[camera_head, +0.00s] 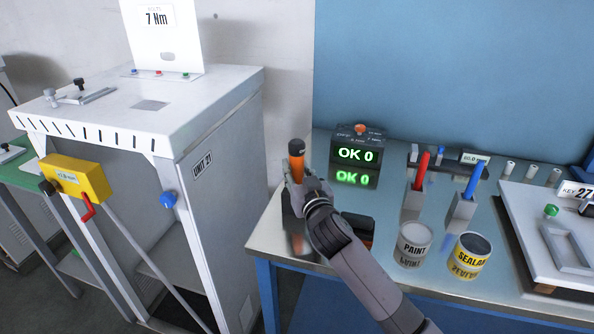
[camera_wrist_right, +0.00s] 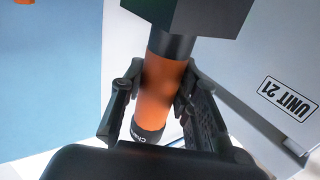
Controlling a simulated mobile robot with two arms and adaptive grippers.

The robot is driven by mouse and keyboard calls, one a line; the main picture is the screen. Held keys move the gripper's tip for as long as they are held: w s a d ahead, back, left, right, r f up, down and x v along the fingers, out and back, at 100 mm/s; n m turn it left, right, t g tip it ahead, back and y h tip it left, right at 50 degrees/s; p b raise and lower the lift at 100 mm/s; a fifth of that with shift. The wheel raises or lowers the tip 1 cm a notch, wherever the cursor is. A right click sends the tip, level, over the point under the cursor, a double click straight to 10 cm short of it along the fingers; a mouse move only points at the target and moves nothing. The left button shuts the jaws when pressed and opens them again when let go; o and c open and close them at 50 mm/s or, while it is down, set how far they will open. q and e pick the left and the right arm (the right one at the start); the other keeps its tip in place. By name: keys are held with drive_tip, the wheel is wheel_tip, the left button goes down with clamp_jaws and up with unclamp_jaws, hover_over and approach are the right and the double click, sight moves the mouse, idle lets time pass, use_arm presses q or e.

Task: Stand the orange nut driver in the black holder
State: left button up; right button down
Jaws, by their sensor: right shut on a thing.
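The orange nut driver (camera_head: 297,150) stands about upright at the left end of the metal bench, its black end cap on top. My right gripper (camera_head: 297,185) is shut around its orange handle, which also shows between the fingers in the right wrist view (camera_wrist_right: 160,90). In that view, the black holder (camera_wrist_right: 190,14) is at the driver's lower end, against its black collar. The driver's shaft is hidden, so I cannot tell how deep it sits. In the head view the holder (camera_head: 288,208) is mostly hidden behind my gripper. My left gripper is out of view.
A dark unit with a green OK 0 display (camera_head: 357,154) stands just behind. Red (camera_head: 421,170) and blue (camera_head: 473,180) tools stand in grey holders to the right. Paint (camera_head: 413,244) and sealant (camera_head: 470,256) cans are near the front. A white cabinet (camera_head: 225,190) stands left.

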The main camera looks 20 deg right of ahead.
drive_tip(key=c, duration=1.2)
unclamp_jaws()
drive_tip(key=s+b, duration=0.1)
drive_tip(key=s, duration=1.1)
drive_tip(key=shift+r, duration=0.1)
drive_tip(key=shift+s, duration=0.1)
